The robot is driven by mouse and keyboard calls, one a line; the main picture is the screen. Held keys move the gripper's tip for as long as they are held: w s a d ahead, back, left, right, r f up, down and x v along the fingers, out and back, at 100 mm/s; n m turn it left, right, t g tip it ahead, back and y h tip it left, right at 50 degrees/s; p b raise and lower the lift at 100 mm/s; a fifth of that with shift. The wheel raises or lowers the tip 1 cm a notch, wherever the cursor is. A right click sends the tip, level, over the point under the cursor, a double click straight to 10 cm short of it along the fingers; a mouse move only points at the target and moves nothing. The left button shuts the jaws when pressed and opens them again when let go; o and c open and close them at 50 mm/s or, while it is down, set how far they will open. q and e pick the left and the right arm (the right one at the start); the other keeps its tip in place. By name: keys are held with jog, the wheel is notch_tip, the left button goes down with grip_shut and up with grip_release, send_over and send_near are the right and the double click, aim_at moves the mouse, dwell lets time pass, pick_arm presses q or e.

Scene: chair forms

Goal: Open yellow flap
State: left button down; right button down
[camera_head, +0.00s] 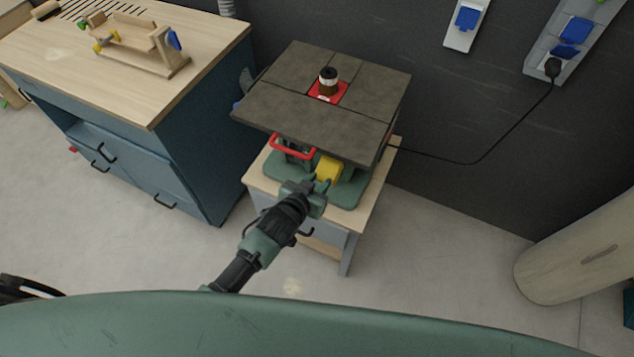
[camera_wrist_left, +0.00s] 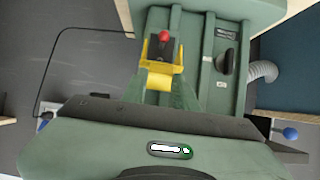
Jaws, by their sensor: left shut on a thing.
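The yellow flap (camera_head: 328,168) is on the front of the green-based machine (camera_head: 350,190), below its dark table top. My left gripper (camera_head: 321,184) is at the flap's near lower edge, shut on it; the exact contact is hard to see. In the left wrist view the yellow flap (camera_wrist_left: 158,78) shows as a yellow frame with a rounded part, beside a red button (camera_wrist_left: 164,37) on a dark switch. My right gripper is not in view.
A red handle (camera_head: 292,146) sits just left of the flap. The dark table top (camera_head: 290,110) overhangs it. A blue cabinet (camera_head: 190,140) stands to the left. A black cable (camera_head: 470,161) runs right to the wall sockets. A wooden cylinder (camera_head: 580,255) stands at right. Floor in front is clear.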

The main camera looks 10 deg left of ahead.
pick_arm(q)
jog(key=shift+w+d+r+p, duration=0.1)
jog(key=shift+w+r+p, duration=0.15)
jog(key=shift+r, duration=0.3)
jog(key=shift+w+d+r+p, duration=0.1)
jog(key=shift+w+r, duration=0.25)
jog(key=shift+r, duration=0.2)
jog(key=c, duration=1.1)
grip_release()
jog(key=shift+c, duration=0.2)
jog(key=shift+o, duration=0.3)
jog(key=shift+w+f, duration=0.1)
jog(key=shift+f, duration=0.15)
jog(key=shift+s, duration=0.35)
jog(key=v, duration=0.7)
jog(key=shift+r+b, duration=0.15)
jog(key=shift+b, duration=0.3)
